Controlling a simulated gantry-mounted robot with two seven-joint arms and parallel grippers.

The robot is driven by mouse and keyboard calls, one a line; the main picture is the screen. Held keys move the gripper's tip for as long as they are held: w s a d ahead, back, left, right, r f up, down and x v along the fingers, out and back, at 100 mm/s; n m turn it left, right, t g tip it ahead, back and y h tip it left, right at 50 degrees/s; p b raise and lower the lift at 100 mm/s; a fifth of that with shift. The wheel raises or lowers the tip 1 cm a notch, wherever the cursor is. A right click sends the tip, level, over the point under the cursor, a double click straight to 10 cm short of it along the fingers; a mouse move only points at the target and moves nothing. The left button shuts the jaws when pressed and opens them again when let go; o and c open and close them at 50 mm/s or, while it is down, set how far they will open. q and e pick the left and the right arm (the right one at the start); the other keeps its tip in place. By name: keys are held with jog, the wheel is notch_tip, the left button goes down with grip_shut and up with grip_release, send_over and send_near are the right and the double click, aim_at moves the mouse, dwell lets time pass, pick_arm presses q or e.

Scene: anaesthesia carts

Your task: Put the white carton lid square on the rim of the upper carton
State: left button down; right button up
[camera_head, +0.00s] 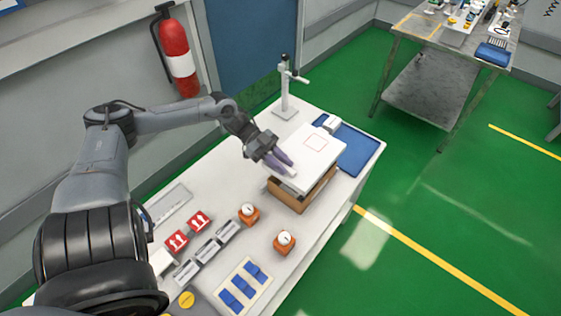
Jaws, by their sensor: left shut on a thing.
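The white carton lid (322,145) has a faint red square outline on its top. It covers most of the brown carton (299,195) on the white table. My left gripper (284,160) is shut on the lid at its left edge, with purple-grey fingers. The lid looks shifted toward the back right relative to the carton, whose brown walls show below its near edge. The carton's rim is mostly hidden, and I cannot tell whether the lid touches it. The split between upper and lower carton is not clear. My right gripper is not in view.
A blue tray (361,151) lies right behind the lid. A grey stand (285,95) rises at the back. Orange blocks with white knobs (249,214) (284,242), red-marked cards (198,221) and a pad with blue strips (242,288) lie in front.

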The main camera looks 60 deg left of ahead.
pick_arm(q)
jog(key=shift+s, duration=0.15)
jog(key=shift+r+p, duration=0.1)
jog(key=shift+p, duration=0.2)
notch_tip(320, 180, down, 8)
jog(key=b, duration=0.6)
jog(key=shift+r, duration=0.2)
jog(key=shift+f+b, duration=0.55)
jog(key=shift+b, duration=0.1)
jog(key=shift+f, duration=0.15)
jog(key=c, duration=0.9)
grip_release()
jog(key=shift+a, duration=0.1)
